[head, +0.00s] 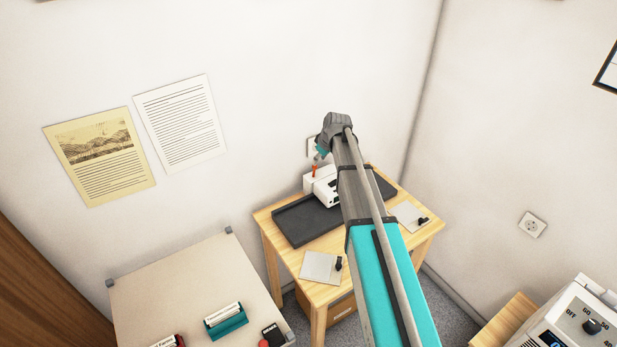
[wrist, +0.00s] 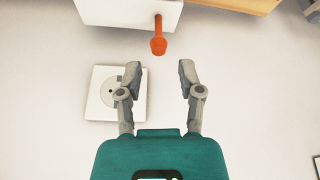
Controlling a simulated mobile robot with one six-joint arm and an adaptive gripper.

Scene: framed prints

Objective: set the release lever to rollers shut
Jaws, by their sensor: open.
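The release lever (wrist: 158,42) is a short orange-red handle on the side of a white machine (wrist: 125,10), at the top of the wrist view. In the head view the lever (head: 315,170) stands at the left part of the white machine (head: 322,186) on a wooden table. My gripper (wrist: 157,77) is open and empty in the wrist view. Its two fingertips lie on either side of the lever's line, with the lever's end just beyond them and apart from them. In the head view my arm hides part of the machine, and my fingers are not clearly seen.
A dark tray (head: 305,222) lies on the wooden table (head: 265,222) around the machine. A wall socket (wrist: 103,101) is behind my left finger. Plates with black knobs lie at the table's front and right. A pale table (head: 160,290) stands at the left.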

